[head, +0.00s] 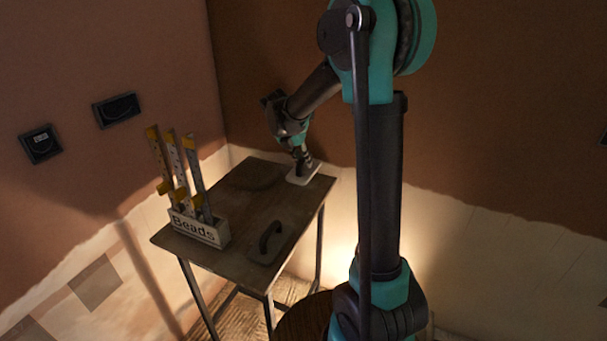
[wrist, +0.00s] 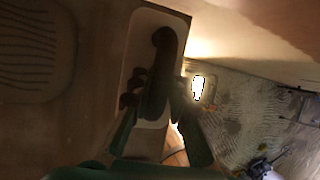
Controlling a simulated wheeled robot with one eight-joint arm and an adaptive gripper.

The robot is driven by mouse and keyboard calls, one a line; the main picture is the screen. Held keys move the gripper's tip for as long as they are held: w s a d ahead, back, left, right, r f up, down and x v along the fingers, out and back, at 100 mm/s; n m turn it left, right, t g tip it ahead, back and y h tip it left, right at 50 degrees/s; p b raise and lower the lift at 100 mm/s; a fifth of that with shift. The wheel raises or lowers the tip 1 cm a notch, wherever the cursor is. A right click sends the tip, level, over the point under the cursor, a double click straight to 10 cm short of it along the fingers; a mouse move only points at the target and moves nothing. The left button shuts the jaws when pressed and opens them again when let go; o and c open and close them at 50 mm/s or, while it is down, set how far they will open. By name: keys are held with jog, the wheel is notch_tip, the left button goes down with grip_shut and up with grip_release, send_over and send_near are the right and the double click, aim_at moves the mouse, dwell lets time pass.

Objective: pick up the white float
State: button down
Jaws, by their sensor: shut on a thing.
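The white float (head: 304,173) lies flat on the table at its far right corner, with a dark handle on top. In the wrist view the float (wrist: 143,30) shows as a pale rounded plate with its dark handle (wrist: 163,75) running lengthwise. My gripper (head: 301,158) reaches down to it from above. In the wrist view my gripper (wrist: 158,95) has its fingers on either side of the handle and is shut on it. The fingertips are dark and partly merge with the handle. I cannot tell whether the float is lifted off the tabletop.
The wooden table (head: 225,195) also bears a dark float with a handle (head: 270,243) near its front edge. A box marked "Beads" (head: 200,229) holds several upright strips at the left. A ribbed dark plate (wrist: 38,50) lies on the table. Walls stand behind and left.

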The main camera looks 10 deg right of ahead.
notch_tip(320, 180, up, 12)
dwell(0.4)
